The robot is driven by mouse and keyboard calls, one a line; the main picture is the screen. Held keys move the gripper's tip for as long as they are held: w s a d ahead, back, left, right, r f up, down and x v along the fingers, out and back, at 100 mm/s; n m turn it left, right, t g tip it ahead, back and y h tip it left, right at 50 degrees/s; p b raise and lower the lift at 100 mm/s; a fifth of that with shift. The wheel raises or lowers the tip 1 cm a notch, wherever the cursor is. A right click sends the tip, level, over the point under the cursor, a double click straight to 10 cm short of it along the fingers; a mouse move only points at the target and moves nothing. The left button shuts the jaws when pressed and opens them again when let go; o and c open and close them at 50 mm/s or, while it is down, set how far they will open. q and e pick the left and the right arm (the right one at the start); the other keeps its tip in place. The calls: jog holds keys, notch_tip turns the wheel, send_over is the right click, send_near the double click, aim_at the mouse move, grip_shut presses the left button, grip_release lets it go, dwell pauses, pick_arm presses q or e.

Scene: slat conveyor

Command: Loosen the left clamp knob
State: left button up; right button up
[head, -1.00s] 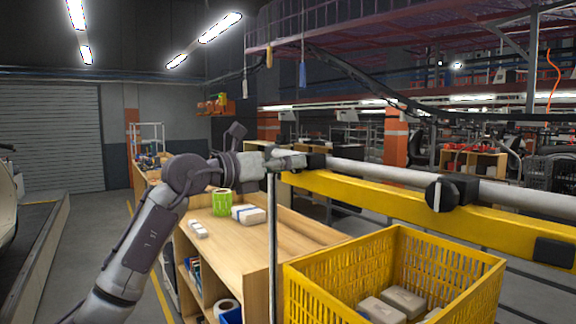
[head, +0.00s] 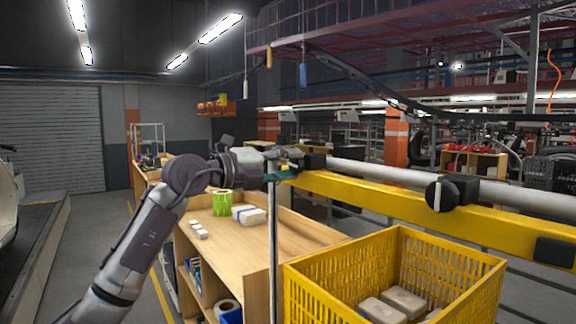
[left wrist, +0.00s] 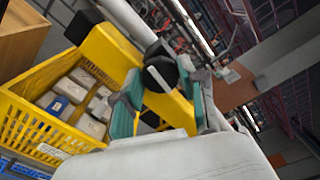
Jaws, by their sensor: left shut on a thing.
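The left clamp (head: 316,161) is a black block on the grey tube, at the left end of the yellow beam. My left gripper (head: 286,164) reaches it from the left, and its fingers hide most of the knob there. In the left wrist view, the black round left clamp knob (left wrist: 160,74) with a pale stripe sits between the teal-padded fingers of my left gripper (left wrist: 160,82), which is shut on it. The stripe is tilted in that view. The right clamp knob (head: 441,194), black with an upright pale stripe, sits farther right on the tube. My right gripper is not in view.
A yellow crate (head: 330,291) with several pale boxes stands below the beam (head: 385,196). A thin upright post (head: 273,245) is just below the gripper.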

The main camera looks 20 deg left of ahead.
pick_arm(q)
jog(key=shift+a+r+n, duration=0.1)
jog(key=shift+n, duration=0.5)
jog(key=o, duration=1.1)
jog(key=shift+o, duration=0.2)
jog(key=v, duration=1.2)
